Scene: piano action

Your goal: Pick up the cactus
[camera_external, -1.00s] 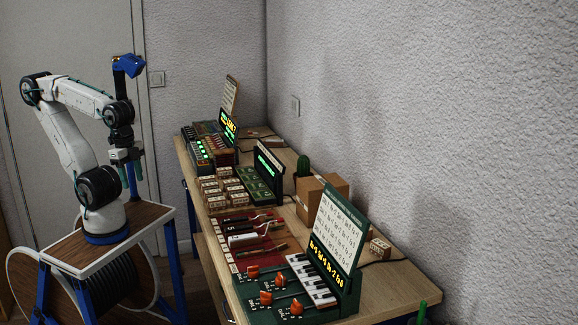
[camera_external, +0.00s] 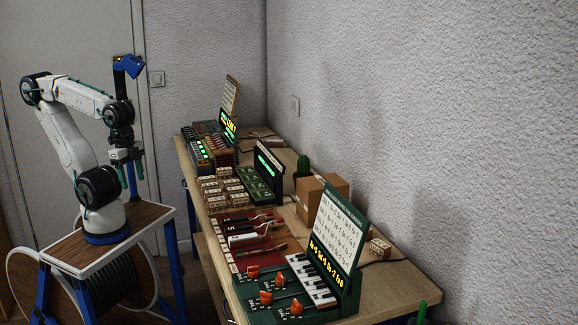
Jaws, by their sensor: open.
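A small green cactus (camera_external: 303,166) stands upright on the far side of the long table, close to the wall. Its lower part and any pot are partly hidden by the cardboard box and the green panel in front of it. My gripper (camera_external: 127,170) hangs pointing down from my arm at the left, over the gap beside the table. It is open, with nothing seen in it, and well apart from the cactus. Another green upright thing (camera_external: 422,312) shows at the bottom right edge, cut off, and I cannot tell what it is.
The wooden table (camera_external: 400,285) carries several devices. A cardboard box (camera_external: 310,200) stands beside the cactus. A green panel (camera_external: 268,170), wooden blocks (camera_external: 222,190) and a keyboard device with a tall sign (camera_external: 337,235) lie between my arm and the wall.

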